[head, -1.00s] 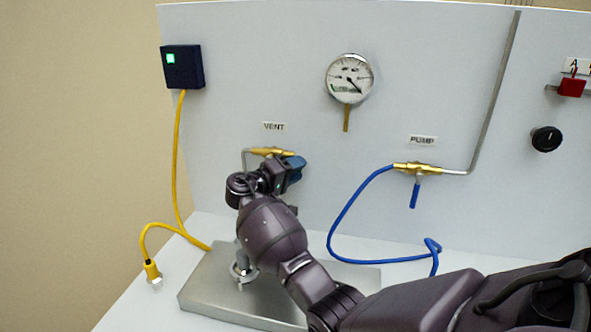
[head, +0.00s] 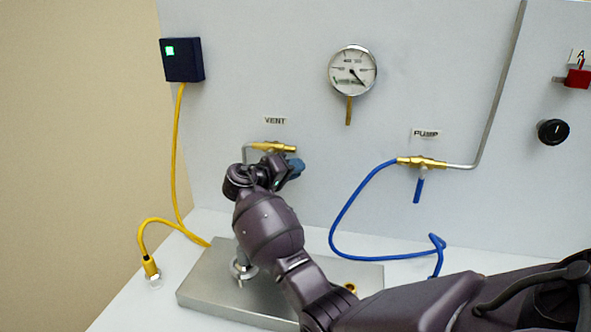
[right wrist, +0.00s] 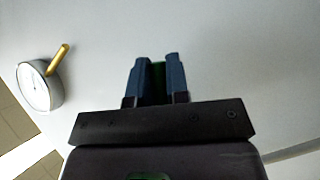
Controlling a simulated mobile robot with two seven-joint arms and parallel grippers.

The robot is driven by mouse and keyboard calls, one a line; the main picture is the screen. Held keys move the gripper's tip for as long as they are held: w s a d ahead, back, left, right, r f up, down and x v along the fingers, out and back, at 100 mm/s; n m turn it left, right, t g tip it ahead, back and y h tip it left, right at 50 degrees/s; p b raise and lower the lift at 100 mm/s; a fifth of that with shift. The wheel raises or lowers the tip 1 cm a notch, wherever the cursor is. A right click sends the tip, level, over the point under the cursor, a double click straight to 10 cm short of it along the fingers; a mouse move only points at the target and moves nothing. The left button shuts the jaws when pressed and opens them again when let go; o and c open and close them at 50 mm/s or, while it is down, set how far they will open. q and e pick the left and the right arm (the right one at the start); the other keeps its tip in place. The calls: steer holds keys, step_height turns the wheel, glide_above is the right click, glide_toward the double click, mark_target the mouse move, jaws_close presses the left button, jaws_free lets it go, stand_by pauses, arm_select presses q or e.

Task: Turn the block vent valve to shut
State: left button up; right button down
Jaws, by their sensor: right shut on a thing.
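The brass block vent valve (head: 272,147) is on the white panel under the VENT label (head: 275,120), joined to a bent grey tube. My right gripper (head: 295,168) is just below its right end, with blue fingers partly hidden by my wrist. In the right wrist view the fingers (right wrist: 155,80) are shut on a narrow green piece (right wrist: 158,82), which appears to be the valve's handle. The handle is hidden in the head view, so its angle cannot be told. My left gripper is not in view.
The pump valve (head: 420,162) with a blue handle and blue hose (head: 340,215) is to the right. A gauge (head: 352,70) hangs above. A metal block (head: 215,290) lies below my arm. A yellow cable (head: 178,150) runs down the left side.

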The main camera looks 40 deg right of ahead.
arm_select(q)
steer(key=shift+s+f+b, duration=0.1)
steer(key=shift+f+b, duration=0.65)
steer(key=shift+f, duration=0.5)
arm_select(e)
steer(key=shift+w+a+f+m+t+y, duration=0.25)
steer(key=shift+w+a+f+m+y, duration=0.1)
steer(key=shift+f+m+y, duration=0.3)
steer(key=shift+w+a+f+m+t+y, duration=0.3)
steer(key=shift+f+m+y, duration=0.2)
steer(key=shift+m+y, duration=0.2)
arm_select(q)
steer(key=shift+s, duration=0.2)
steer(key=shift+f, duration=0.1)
arm_select(e)
steer(key=c, duration=1.1)
jaws_free()
steer(key=v, duration=1)
steer(key=shift+a, duration=0.4)
